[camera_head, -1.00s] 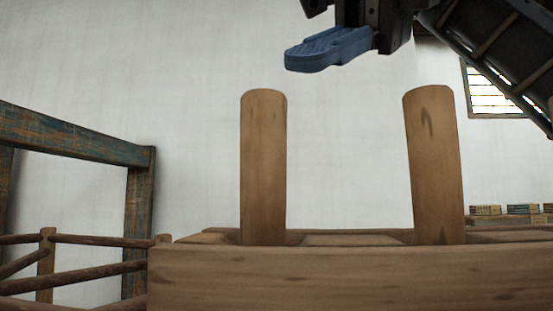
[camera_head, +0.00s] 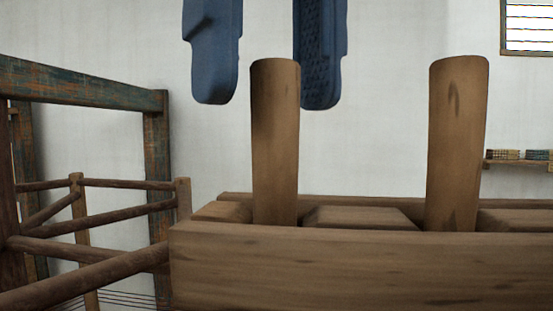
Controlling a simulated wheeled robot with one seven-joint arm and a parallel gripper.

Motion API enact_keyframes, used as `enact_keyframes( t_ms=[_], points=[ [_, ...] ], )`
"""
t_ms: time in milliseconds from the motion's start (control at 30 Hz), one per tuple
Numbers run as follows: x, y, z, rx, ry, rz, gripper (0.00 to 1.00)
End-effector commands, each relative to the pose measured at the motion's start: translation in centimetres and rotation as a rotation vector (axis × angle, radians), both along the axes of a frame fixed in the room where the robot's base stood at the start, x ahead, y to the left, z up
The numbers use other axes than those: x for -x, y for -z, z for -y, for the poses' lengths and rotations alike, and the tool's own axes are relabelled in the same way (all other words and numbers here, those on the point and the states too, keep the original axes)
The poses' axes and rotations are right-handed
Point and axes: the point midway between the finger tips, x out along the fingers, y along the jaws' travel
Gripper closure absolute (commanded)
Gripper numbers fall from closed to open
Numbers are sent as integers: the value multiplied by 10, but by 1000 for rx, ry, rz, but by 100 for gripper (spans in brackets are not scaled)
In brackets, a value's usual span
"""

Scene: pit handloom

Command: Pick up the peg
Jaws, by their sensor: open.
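Two upright wooden pegs stand in a wooden beam (camera_head: 370,270). The left peg (camera_head: 275,150) and the right peg (camera_head: 458,150) are both round-topped and apart from each other. I cannot tell which one the task means. My gripper (camera_head: 265,95) points down with two blue fingers spread apart and nothing between them. Its fingertips are level with the upper part of the left peg in the picture. The left peg's top overlaps the right finger in front, so that finger is behind it. The left finger shows clear of the peg on its left.
A worn blue-green wooden frame (camera_head: 90,90) stands at the left, with brown rails (camera_head: 100,230) below it. A shelf (camera_head: 520,163) with small stacked items is on the far wall at right, under a window (camera_head: 527,25). White wall lies behind.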

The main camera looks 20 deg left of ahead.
Motion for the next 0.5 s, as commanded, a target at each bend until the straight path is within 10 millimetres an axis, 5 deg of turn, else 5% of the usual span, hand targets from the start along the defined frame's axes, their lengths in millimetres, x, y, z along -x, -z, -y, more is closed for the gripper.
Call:
enact_keyframes(
  t_ms=[233,500],
  points=[
    [1,33,2,1,-1,-3,47],
    [1,41,2,-1,-1,-2,47]
  ],
)
